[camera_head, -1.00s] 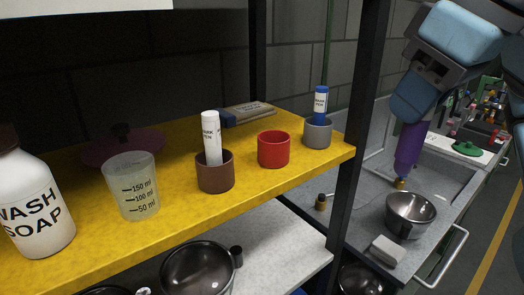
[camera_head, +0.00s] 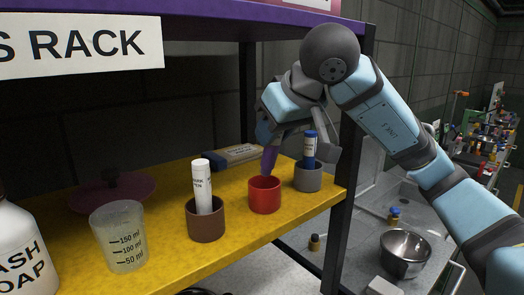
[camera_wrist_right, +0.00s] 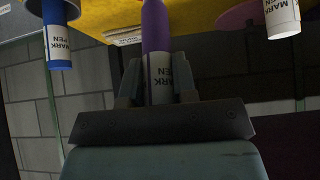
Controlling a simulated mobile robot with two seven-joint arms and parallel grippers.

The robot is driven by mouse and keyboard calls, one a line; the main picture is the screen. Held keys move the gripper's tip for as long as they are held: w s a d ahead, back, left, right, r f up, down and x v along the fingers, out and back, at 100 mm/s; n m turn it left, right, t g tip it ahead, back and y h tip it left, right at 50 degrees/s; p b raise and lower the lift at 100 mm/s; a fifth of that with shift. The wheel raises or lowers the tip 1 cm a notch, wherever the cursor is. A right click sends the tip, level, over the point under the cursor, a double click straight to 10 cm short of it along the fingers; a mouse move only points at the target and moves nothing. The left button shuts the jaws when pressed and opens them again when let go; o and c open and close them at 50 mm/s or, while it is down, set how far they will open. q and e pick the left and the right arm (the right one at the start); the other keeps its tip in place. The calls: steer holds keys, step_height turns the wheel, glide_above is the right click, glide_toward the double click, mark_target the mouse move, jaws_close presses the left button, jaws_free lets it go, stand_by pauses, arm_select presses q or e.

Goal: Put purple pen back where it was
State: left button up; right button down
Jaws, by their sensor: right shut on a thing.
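The purple pen (camera_head: 269,161) is in my right gripper (camera_head: 270,142), which is shut on it. In the right wrist view the pen (camera_wrist_right: 156,28) shows purple beyond the fingers, with its white label between them (camera_wrist_right: 159,72). In the head view it points down, slightly tilted, with its lower end at the opening of the red cup (camera_head: 265,197). I cannot tell whether the end is just above the rim or slightly inside. The red cup holds no other pen that I can see. My left gripper is not in view.
A grey cup (camera_head: 308,179) with a blue pen (camera_head: 309,152) stands close on the right. A brown cup (camera_head: 206,225) with a white pen (camera_head: 202,180) stands left. A measuring beaker (camera_head: 119,238) and soap bottle (camera_head: 22,255) are further left on the yellow shelf (camera_head: 165,258).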

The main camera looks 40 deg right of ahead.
mark_target(263, 160)
steer(key=shift+w+f, duration=0.2)
steer(key=shift+f, duration=1.45)
steer(key=shift+w+f+p, duration=0.45)
steer(key=shift+f+p, duration=0.15)
steer(key=w+g+p, duration=0.1)
steer(key=w+f+g+p, duration=0.1)
steer(key=g+p, duration=0.1)
steer(key=shift+a+f+g, duration=0.2)
steer(key=shift+g, duration=0.1)
steer(key=shift+s+d+f, duration=0.1)
steer(key=shift+s+d, duration=0.1)
steer(key=shift+f, duration=0.2)
steer(key=c, duration=0.9)
jaws_free()
